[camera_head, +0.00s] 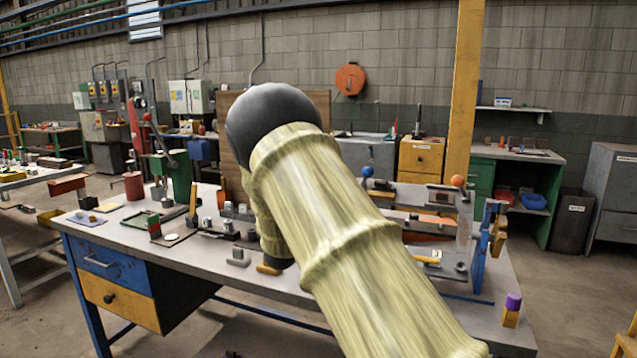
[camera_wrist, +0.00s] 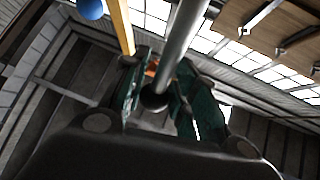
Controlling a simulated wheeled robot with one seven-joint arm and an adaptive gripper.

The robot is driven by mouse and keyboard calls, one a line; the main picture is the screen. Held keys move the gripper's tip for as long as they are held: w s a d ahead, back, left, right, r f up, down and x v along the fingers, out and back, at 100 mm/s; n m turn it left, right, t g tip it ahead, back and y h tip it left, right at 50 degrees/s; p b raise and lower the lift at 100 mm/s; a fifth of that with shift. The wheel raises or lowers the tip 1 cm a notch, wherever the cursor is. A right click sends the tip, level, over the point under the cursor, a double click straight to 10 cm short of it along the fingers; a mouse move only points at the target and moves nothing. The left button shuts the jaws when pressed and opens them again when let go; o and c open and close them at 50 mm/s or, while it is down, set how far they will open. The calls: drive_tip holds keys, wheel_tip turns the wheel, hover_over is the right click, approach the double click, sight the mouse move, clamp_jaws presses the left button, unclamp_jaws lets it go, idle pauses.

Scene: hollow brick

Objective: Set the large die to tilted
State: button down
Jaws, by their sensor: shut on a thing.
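My gripper (camera_wrist: 157,112) shows in the wrist view, its two green-lined fingers on either side of a thick grey rod (camera_wrist: 184,42) with a dark round end (camera_wrist: 153,99). It is shut on this rod near that end; the exact contact is partly hidden. I cannot tell whether the rod belongs to the large die, and I cannot pick out the die by its look. In the head view my pale yellow arm crosses the workbench (camera_head: 334,291) and hides my gripper and what it holds.
A blue ball (camera_head: 367,171) and an orange ball (camera_head: 457,181) stand at the bench's right part, near a blue upright frame (camera_head: 481,262). A purple-topped yellow block (camera_head: 512,309) is at the right front. Several small items crowd the bench's left half; its left front edge is clear.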

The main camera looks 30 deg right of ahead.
drive_tip(key=c, duration=1.5)
unclamp_jaws()
drive_tip(key=shift+o, duration=0.2)
drive_tip(key=shift+a+f, duration=0.1)
drive_tip(key=shift+f, duration=0.05)
drive_tip(key=v, duration=1.1)
drive_tip(key=shift+s+a+f, duration=0.15)
drive_tip(key=shift+f, duration=0.15)
